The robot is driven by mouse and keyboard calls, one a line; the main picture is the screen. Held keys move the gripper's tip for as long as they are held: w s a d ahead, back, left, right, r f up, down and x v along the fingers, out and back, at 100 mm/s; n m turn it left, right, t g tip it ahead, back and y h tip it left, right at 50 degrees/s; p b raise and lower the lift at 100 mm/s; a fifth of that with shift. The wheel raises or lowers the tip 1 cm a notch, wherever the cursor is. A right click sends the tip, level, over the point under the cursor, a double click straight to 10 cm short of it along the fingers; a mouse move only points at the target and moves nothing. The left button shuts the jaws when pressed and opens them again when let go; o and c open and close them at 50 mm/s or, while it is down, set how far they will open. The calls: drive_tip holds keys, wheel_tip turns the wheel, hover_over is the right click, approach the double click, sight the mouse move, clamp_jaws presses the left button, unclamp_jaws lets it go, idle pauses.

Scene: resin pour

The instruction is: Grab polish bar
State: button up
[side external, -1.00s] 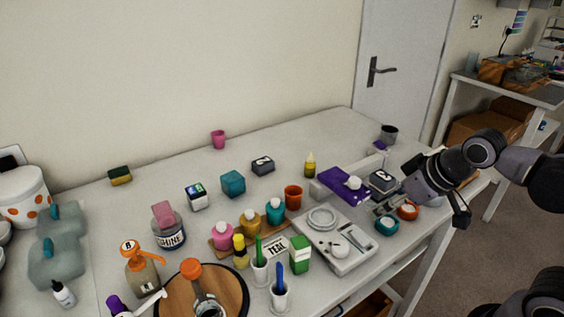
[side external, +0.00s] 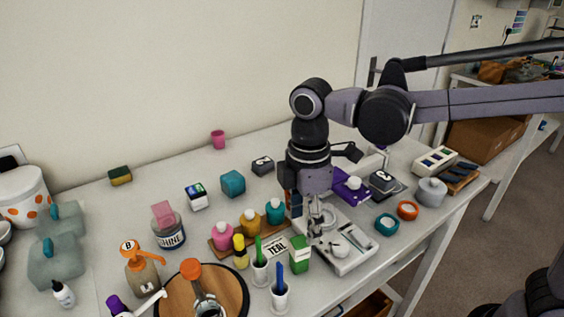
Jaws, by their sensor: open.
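No object is clearly marked as the polish bar. A pink block (side external: 162,213) rests on a jar labelled "SHINE" (side external: 171,237) at the left; I cannot tell for sure that it is the bar. My gripper (side external: 318,234) is open and points down over the white scale-like tray (side external: 352,257), well to the right of the jar. A green-and-white box (side external: 299,254) is close to its left. My gripper and wrist hide part of the tray and what is behind them.
Pink, mustard and teal bottles (side external: 249,224) stand on a wooden rack left of my gripper. A teal cube (side external: 233,182) and a dark block (side external: 262,166) sit farther back. Cups with pens (side external: 280,295) stand in front. The back left of the table is fairly clear.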

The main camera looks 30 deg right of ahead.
sight(303, 240)
wheel_tip(303, 240, down, 5)
drive_tip(key=f, duration=0.3)
drive_tip(key=shift+w+a+f, duration=0.1)
drive_tip(key=shift+a+f, duration=0.2)
drive_tip(key=shift+f, duration=0.75)
clamp_jaws()
